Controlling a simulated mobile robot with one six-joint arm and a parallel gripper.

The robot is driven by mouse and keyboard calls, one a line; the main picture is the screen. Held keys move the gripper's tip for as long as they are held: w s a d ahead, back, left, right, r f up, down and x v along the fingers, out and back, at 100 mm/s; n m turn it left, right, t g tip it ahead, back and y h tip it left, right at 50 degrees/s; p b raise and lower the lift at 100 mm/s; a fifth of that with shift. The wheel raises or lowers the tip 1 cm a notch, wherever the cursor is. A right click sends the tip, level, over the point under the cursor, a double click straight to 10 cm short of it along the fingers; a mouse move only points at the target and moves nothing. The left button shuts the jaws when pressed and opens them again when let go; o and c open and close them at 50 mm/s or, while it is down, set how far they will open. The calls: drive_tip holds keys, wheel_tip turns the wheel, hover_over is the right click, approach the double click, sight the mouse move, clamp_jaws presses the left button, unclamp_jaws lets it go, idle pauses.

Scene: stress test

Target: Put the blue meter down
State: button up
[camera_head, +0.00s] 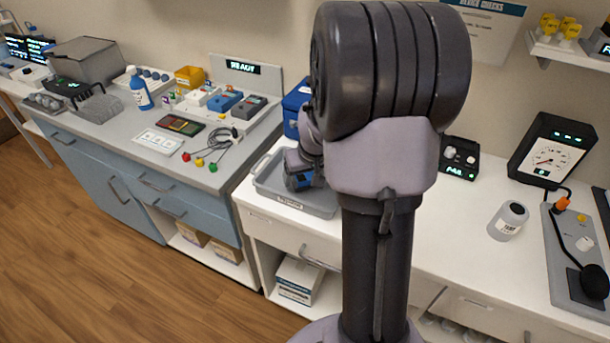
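My arm stands upright in the middle of the view and hides much of the right bench. My gripper (299,178) is at the lower left of the arm, over the grey tray (318,207). A small blue and dark device (303,181), which looks like a blue meter, shows at the gripper's end. The fingers are too small and covered to tell whether they are shut on it, or whether it touches the tray. Another blue meter (222,104) sits on the left bench, between a white one (200,95) and a dark grey one (248,107) below the READY display (240,67).
A blue container (295,106) stands behind the tray, partly hidden. A white bottle (508,220), a dial gauge (548,152) and a corded grey panel (577,255) are on the right bench. Coloured leads (212,150) lie on the left bench.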

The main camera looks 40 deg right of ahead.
drive_tip(key=p+v, duration=0.5)
drive_tip(key=v, duration=0.6)
drive_tip(key=s+a+r+t+y, duration=0.1)
drive_tip(key=a+r, duration=0.6)
drive_tip(key=a, duration=0.4)
drive_tip(key=s+a+r+y, duration=0.2)
drive_tip(key=s+a+r, duration=0.1)
drive_tip(key=s+a, duration=1)
drive_tip(key=a, duration=0.4)
drive_tip(key=shift+a+r+t+y, duration=0.3)
drive_tip(key=shift+a+t+y, duration=0.05)
drive_tip(key=shift+t+y, duration=0.05)
